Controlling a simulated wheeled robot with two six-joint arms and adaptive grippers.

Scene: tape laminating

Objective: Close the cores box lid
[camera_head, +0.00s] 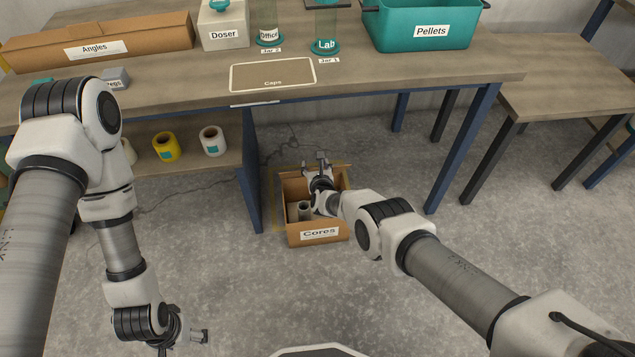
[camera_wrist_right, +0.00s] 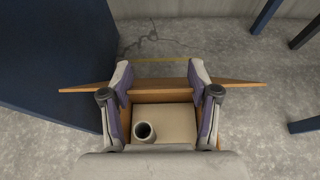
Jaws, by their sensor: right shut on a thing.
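The cores box (camera_head: 317,236) is an open brown carton with a "Cores" label, standing on the floor below the table. A pale hollow core (camera_head: 304,211) stands inside it; the core also shows in the right wrist view (camera_wrist_right: 144,132). The lid (camera_wrist_right: 160,86) shows as a thin brown strip along the far side of the box, raised rather than over the opening. My right gripper (camera_head: 320,160) is at the far side of the box, its fingers wide apart but shut on the lid. My left gripper (camera_head: 198,336) hangs low at bottom left, away from the box; its jaws are unclear.
The table's blue leg panel (camera_head: 250,170) stands close left of the box, and another blue leg (camera_head: 462,148) is to the right. A shelf (camera_head: 185,160) with tape rolls is at left. The table above holds labelled containers. The floor in front of the box is clear.

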